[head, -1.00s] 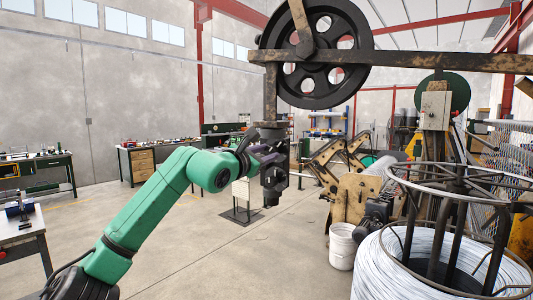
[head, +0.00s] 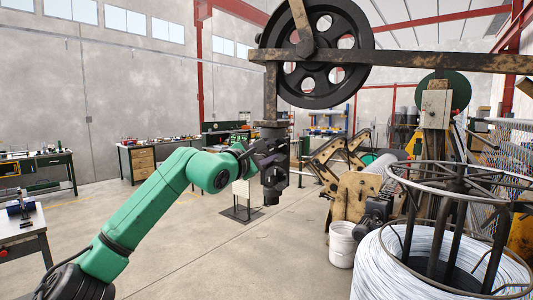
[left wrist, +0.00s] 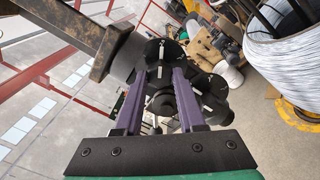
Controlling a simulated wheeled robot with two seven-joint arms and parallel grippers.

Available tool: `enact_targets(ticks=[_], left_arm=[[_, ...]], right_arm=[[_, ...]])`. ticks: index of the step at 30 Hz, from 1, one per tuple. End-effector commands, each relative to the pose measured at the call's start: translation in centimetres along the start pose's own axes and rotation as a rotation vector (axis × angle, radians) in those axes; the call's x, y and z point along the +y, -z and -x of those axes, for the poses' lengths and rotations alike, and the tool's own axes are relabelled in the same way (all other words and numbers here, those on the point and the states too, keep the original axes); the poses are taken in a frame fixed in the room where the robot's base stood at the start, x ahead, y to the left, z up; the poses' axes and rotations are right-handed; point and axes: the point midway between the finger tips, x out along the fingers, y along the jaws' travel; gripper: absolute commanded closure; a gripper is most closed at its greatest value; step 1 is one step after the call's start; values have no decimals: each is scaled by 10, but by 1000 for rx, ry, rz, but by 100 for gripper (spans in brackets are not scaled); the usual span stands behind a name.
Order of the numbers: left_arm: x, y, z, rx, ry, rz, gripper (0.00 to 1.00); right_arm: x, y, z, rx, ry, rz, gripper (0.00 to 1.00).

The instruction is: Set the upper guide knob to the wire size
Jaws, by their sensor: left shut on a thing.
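The dark upper wire guide (head: 272,190) hangs below the steel beam under the big black pulley, near the middle of the head view. My left gripper (head: 266,159) reaches it from the left, at its upper part. In the left wrist view, the two purple fingers of my left gripper (left wrist: 165,84) stand on either side of the black guide knob (left wrist: 160,103) and are shut on it. The guide's dark body (left wrist: 178,52) shows beyond the fingers. The knob's markings cannot be read. My right gripper is not in view.
The rusty beam (head: 425,62) and black pulley (head: 315,50) are just above the gripper. A wire coil (head: 378,268) on a rack stands at the right, with a white bucket (head: 342,245) beside it. The floor (head: 215,265) below the arm is clear.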

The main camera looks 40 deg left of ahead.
Motion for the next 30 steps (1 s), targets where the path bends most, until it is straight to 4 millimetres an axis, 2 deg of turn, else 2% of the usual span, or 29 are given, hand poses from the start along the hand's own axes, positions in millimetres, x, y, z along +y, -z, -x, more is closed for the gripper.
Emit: enact_targets(ticks=[3,4,6,15,20,23,30], left_arm=[[-1,1,0,2,2,0,100],[-1,1,0,2,2,0,57],[-1,1,0,2,2,1,31],[-1,0,0,1,1,1,31],[-3,4,12,0,-2,-1,31],[-8,7,32,2,-3,-5,31],[-10,9,101,2,-5,-2,31]], right_arm=[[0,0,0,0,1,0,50],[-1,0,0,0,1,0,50],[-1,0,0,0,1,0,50],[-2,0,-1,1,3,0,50],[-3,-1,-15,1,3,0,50],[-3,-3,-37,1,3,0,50],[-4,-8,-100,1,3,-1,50]])
